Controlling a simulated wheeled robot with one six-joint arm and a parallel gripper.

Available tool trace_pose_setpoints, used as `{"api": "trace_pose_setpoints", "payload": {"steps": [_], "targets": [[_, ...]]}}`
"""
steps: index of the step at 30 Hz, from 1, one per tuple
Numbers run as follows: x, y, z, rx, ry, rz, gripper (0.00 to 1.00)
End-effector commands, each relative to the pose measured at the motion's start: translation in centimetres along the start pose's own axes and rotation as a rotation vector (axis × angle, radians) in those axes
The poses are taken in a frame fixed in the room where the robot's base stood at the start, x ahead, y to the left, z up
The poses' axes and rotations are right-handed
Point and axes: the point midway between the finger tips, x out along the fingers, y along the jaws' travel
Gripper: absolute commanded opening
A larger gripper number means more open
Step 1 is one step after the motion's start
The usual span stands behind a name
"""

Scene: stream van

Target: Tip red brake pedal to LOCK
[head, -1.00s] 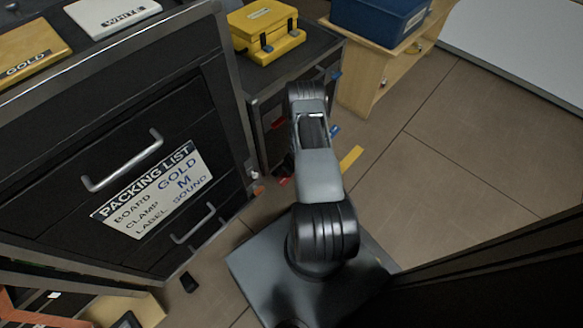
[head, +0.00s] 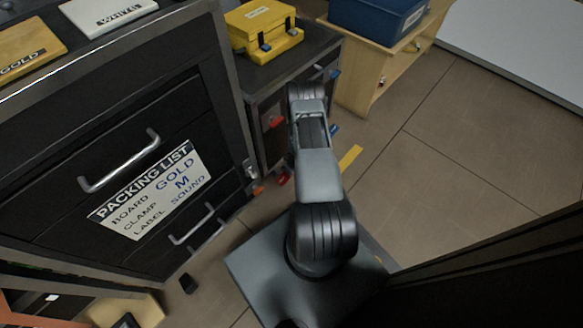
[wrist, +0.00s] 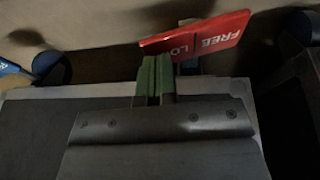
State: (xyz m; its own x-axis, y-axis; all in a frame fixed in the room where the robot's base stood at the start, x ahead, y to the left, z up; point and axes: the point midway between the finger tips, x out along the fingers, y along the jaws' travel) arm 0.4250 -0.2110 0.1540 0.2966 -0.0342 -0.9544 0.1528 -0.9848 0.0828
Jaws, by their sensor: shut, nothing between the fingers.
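The red brake pedal (wrist: 200,38) shows at the top of the wrist view, tilted, its right side higher. White lettering on it reads FREE on the right and LO beside it; the rest is covered or cut off. My gripper (wrist: 156,75) is shut and empty, its green fingers just below the pedal's left part. I cannot tell whether they touch it. In the head view my arm hides the gripper. A small red piece (head: 284,179) shows low beside the dark cabinet, perhaps the pedal.
A black drawer cabinet with a packing list (head: 150,190) stands at left. A dark cabinet carries a yellow case (head: 262,28). A wooden stand (head: 375,75) holds a blue bin (head: 378,16). A blue piece (wrist: 10,68) lies left in the wrist view. Floor at right is clear.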

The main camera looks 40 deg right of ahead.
Motion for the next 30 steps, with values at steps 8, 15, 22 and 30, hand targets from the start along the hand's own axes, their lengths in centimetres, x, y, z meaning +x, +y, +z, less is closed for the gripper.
{"api": "trace_pose_setpoints", "payload": {"steps": [8,15,22,30], "targets": [[0.2,0.3,0.1,0.001,0.000,0.001,0.00],[0.5,0.7,0.4,0.002,0.000,0.001,0.00],[1.1,1.1,0.7,0.002,0.000,0.001,0.00],[1.5,1.5,0.9,0.001,0.000,0.001,0.00]]}}
